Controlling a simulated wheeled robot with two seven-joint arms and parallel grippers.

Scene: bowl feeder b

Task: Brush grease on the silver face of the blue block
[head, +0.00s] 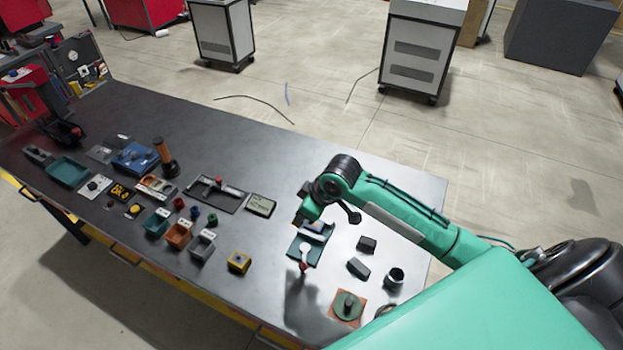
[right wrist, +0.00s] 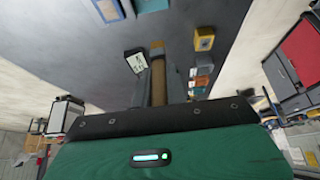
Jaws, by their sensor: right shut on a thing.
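My right gripper (head: 303,213) is over the right part of the dark table. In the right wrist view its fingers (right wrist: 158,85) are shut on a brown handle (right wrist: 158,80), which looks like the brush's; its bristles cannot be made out. A small blue block with a pale silver face (head: 318,228) sits on a teal base just below and right of the gripper in the head view, partly hidden by the gripper. Whether the brush touches it cannot be told. My left gripper is not in view.
A pale round piece with a red tip (head: 304,252) is just in front of the block. Dark blocks (head: 359,268), a dark cup (head: 394,278) and a green disc on an orange plate (head: 347,305) stand to the right. A yellow block (head: 239,262) and small bins (head: 178,234) lie left.

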